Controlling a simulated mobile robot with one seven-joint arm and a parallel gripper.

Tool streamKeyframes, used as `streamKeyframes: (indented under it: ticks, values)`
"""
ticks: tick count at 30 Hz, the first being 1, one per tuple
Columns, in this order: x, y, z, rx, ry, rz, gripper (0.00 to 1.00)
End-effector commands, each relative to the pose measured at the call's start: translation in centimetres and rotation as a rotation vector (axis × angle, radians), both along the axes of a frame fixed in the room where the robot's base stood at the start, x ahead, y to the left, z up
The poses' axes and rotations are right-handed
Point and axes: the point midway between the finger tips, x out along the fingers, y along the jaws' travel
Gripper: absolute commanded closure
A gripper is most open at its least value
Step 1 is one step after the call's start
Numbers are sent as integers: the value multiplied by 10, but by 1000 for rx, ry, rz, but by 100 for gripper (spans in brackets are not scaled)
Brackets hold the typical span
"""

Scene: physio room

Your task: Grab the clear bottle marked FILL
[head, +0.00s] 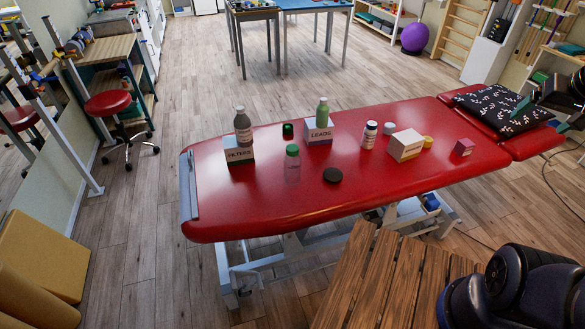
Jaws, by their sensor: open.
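A clear, see-through bottle (292,169) with a green cap stands upright on the red treatment table (235,200), in front of and between two labelled boxes. Any marking on it is too small to read. My gripper (538,116) is at the right edge, over the patterned cushion, far to the right of the clear bottle. Its teal-tipped fingers are apart, with nothing seen between them.
A dark disc (333,175) lies right of the clear bottle; a green lid-like piece (287,130) is behind it. A white bottle (369,136), white box (405,146) and small pink box (464,147) stand further right. A slatted wooden surface (385,285) is in front.

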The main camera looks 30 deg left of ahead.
Motion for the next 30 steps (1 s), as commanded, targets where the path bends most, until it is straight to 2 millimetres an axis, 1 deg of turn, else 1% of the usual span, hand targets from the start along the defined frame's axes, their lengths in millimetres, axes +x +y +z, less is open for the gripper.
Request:
streamKeyframes:
  ticks: [1,5,6,11,15,17,21,23,24,30]
  values:
    - [17,16,1,26,-18,27,15]
    - [57,54,6,94,-81,74,15]
    - [68,66,8,115,-99,85,15]
    - [111,117,10,193,-167,119,15]
    - [143,165,8,254,-220,134,15]
    - [155,185,7,277,-242,136,15]
    - [180,234,0,324,-293,135,15]
    - [189,255,-5,341,-312,131,15]
    - [195,269,-8,351,-326,128,15]
    - [214,339,-31,386,-392,101,15]
